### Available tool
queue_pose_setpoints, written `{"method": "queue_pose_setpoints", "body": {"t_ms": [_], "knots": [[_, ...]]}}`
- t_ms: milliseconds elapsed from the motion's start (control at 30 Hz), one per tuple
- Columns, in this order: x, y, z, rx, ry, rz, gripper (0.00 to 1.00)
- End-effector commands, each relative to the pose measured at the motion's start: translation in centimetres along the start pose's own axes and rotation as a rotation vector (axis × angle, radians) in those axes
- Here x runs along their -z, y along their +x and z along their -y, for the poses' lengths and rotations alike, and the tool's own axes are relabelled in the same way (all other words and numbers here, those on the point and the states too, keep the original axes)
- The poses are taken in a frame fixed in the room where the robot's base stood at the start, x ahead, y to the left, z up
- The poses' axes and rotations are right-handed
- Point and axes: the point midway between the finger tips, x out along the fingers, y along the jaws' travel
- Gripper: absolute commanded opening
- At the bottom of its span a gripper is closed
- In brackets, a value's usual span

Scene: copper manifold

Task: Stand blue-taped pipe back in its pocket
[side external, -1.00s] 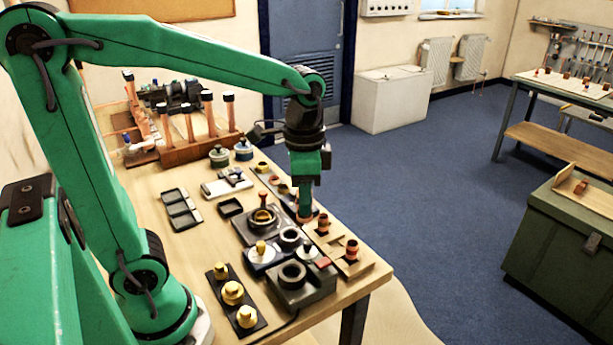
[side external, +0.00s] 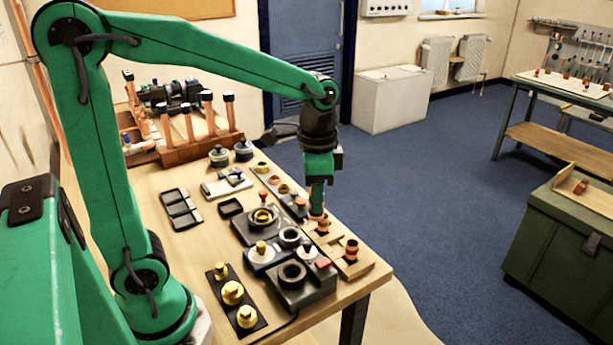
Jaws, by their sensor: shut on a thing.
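My gripper (side external: 317,211) points down at the table's right edge, above the back end of a wooden block (side external: 366,267). It is shut on a small copper-coloured part (side external: 318,217), mostly hidden by the jaws; I cannot tell whether it touches the block. Several upright copper pipes with dark caps (side external: 208,110) stand in a brown wooden rack (side external: 200,150) at the back of the table. A small blue mark (side external: 126,138) shows left of the rack. I cannot make out blue tape on any pipe, or an empty pocket.
Copper fittings (side external: 351,251) stand on the wooden block. Dark fixtures with rings (side external: 292,275) and a black strip with brass fittings (side external: 232,293) fill the front. Dark trays (side external: 180,209) lie at the left. Two lidded pots (side external: 243,150) stand near the rack. Bare tabletop shows between.

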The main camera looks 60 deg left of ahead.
Motion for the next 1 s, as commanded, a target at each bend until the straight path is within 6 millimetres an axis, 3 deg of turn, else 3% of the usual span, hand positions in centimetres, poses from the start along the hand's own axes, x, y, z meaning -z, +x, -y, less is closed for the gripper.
{"method": "queue_pose_setpoints", "body": {"t_ms": [600, 1000], "knots": [[5.3, 8.6, 7.1, -0.002, -0.001, 0.003, 0.0], [6.0, 10.4, 8.4, 0.001, 0.0, -0.001, 0.0]]}}
